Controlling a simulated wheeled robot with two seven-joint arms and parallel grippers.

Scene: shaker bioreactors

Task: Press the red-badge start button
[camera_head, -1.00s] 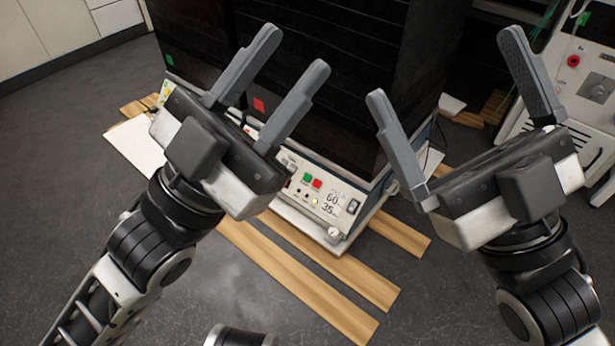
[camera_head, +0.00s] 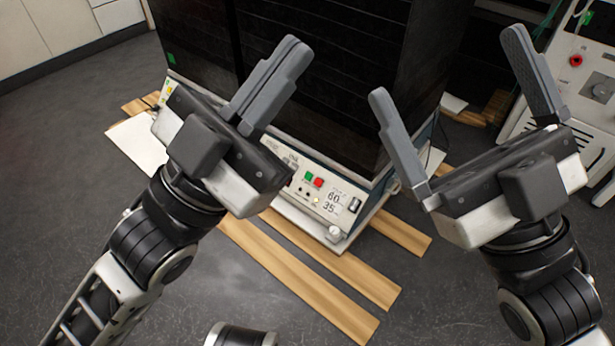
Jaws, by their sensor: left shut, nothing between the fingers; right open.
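The dark shaker bioreactor (camera_head: 330,75) stands ahead of me, with a white control panel (camera_head: 335,212) along its lower front. The panel carries a green button (camera_head: 308,176), a red button (camera_head: 318,183) beside it, and a display reading 60 and 35. The red badge is hidden behind my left gripper's fingers. A green badge (camera_head: 171,58) shows on the dark front further left. My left gripper (camera_head: 293,45) is shut and empty, its fingers overlapping the dark front up and left of the buttons. My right gripper (camera_head: 447,65) is open and empty, to the right of the panel.
Wooden slats (camera_head: 300,275) lie on the floor under and before the shaker. A white sheet-like piece (camera_head: 137,142) lies at left. A white machine with a red knob (camera_head: 575,60) stands at the right. The grey floor in front is mostly clear.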

